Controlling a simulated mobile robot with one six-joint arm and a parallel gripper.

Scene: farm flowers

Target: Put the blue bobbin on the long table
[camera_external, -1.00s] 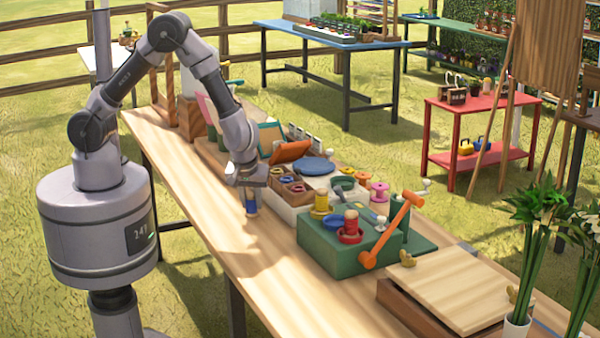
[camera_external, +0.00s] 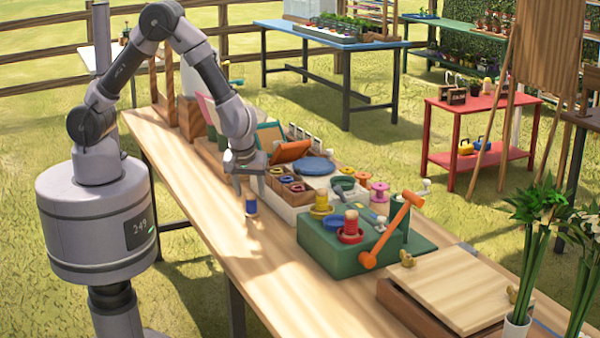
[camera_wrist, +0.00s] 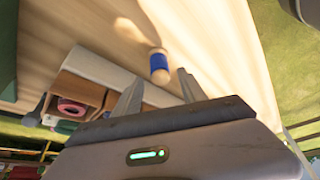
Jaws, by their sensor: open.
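The blue bobbin (camera_external: 251,206) stands upright on the bare wood of the long table (camera_external: 262,262), near its front edge. It has a blue band around its middle and pale wooden ends. My gripper (camera_external: 246,190) is above the bobbin, with its fingers pointing down and apart. In the wrist view, the bobbin (camera_wrist: 159,68) shows beyond the fingertips of my gripper (camera_wrist: 158,82), between their lines. My gripper is open and holds nothing.
A wooden box of coloured spools (camera_external: 290,187) stands just right of my gripper. A green box (camera_external: 318,242) with an orange crank (camera_external: 391,231) and a wooden board (camera_external: 455,290) lie further right. Bare table lies in front.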

